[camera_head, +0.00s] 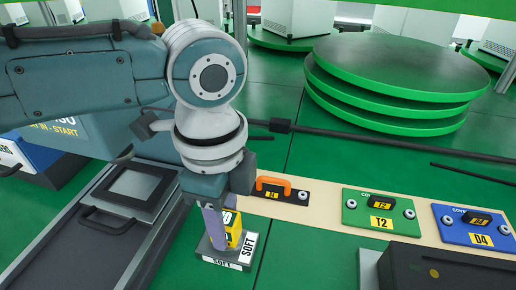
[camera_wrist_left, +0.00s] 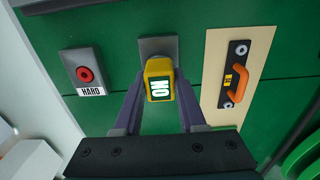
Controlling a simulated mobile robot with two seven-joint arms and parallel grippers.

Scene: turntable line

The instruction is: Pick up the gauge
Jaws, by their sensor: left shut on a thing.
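My right gripper is not in view.
A beige strip carries an orange-handled plate (camera_head: 284,191), a green T2 plate (camera_head: 378,222) and a blue D4 plate (camera_head: 477,228). A grey pad with a red button marked HARD (camera_wrist_left: 84,70) is nearby. Green round discs (camera_head: 395,75) are stacked behind.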

